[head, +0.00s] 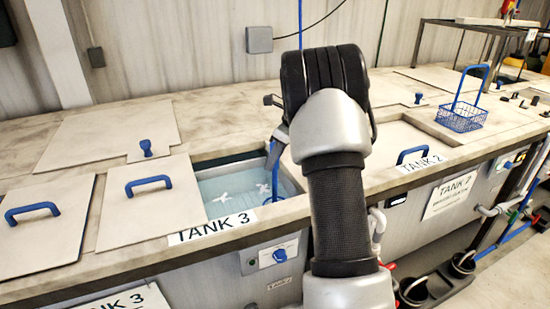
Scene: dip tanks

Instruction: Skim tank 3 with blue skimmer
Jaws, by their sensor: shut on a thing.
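Tank 3 (212,229) is partly open, and pale blue water (215,186) shows in its opening. White cross-shaped bits (224,197) lie in the water, with another (263,188) closer to the arm. My gripper (276,121) is over the right part of the opening, largely hidden by my wrist. It is shut on the blue skimmer (275,156), whose blue shaft slants down into the opening. The skimmer's lower end is partly hidden by my arm, so I cannot tell how deep it sits.
A lid with a blue handle (149,184) lies left of the opening, beside another handled lid (40,230). Tank 2 (424,162) is to the right, with a blue wire basket (461,118) on the counter beyond. A control knob (279,255) is on the front panel.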

